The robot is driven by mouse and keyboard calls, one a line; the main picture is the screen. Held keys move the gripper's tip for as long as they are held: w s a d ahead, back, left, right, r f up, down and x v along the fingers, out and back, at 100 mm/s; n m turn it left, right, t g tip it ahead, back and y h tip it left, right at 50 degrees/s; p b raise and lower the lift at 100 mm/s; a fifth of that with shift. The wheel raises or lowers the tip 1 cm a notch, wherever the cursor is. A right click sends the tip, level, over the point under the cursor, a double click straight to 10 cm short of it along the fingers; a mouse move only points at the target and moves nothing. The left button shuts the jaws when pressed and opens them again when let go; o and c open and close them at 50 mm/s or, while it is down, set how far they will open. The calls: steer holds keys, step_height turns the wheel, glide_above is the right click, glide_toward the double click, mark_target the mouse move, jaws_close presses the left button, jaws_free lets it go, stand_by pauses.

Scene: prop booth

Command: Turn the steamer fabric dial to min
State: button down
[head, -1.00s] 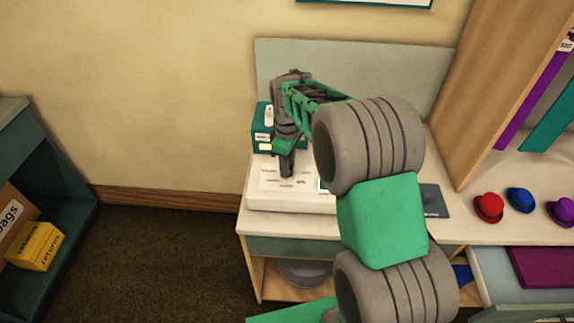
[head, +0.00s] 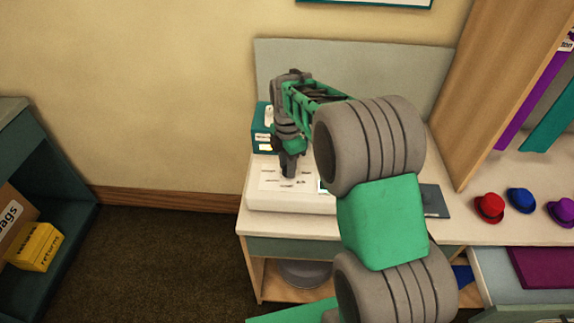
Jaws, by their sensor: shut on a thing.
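The steamer (head: 290,203) is a low white unit on the counter, left of my arm, with small dark markings on its pale top panel. My gripper (head: 288,174) points down onto this panel, its fingertips at the panel's middle. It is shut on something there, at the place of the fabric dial. The dial itself is hidden by the fingers, so its setting cannot be read. My arm covers the right part of the steamer.
A teal box (head: 262,128) stands behind the steamer. A dark flat pad (head: 434,201) lies to the right, then red (head: 489,208), blue (head: 521,200) and purple (head: 562,212) hats. An open drawer (head: 493,275) juts out at the lower right.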

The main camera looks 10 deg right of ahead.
steer(key=shift+w+r+n, duration=0.1)
steer(key=shift+n, duration=1)
steer(key=c, duration=1.1)
jaws_free()
step_height(320, 180, up, 8)
steer(key=shift+f+b, duration=0.1)
steer(key=shift+b, duration=0.3)
